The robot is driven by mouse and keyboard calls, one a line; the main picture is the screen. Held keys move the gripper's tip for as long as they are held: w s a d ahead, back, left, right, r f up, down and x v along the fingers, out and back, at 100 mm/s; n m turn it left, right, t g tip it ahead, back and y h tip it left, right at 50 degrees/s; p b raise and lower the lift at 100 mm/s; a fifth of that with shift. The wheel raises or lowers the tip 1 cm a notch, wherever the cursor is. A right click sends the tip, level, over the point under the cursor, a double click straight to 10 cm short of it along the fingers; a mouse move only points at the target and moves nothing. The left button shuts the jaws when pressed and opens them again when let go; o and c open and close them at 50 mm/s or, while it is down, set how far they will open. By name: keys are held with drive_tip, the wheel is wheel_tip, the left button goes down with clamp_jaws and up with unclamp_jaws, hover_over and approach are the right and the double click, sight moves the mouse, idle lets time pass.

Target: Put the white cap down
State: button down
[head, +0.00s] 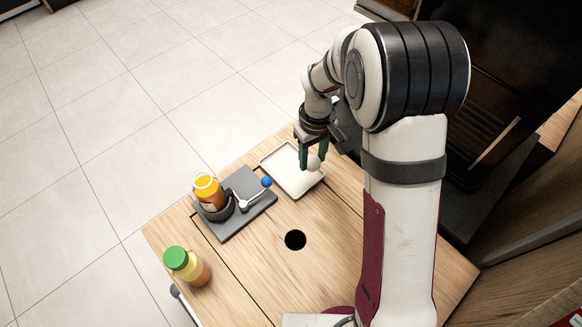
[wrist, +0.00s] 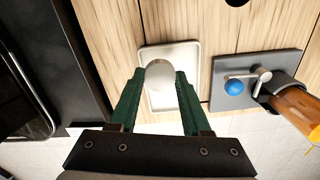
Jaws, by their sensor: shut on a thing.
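The white cap (head: 314,163) is held between the green fingers of my gripper (head: 312,160). In the wrist view the cap (wrist: 160,73) sits between the two fingertips (wrist: 158,80). My gripper is shut on it. The cap is over a shallow white tray (head: 291,183), near its right side in the head view. The tray also shows behind the cap in the wrist view (wrist: 152,55). I cannot tell whether the cap touches the tray.
Left of the tray, a grey board (head: 258,207) carries a lever with a blue knob (head: 267,181) and an orange-filled bottle (head: 208,190) in a dark holder. A green-lidded bottle (head: 187,265) stands at the front left. The wooden table has a round hole (head: 295,240).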

hover_over(291, 175)
wheel_tip(291, 175, down, 3)
drive_tip(key=shift+f, duration=0.15)
wheel_tip(291, 175, down, 3)
drive_tip(key=shift+f, duration=0.35)
drive_tip(key=c, duration=0.6)
unclamp_jaws()
drive_tip(key=shift+f, duration=0.15)
drive_tip(key=shift+c, duration=0.2)
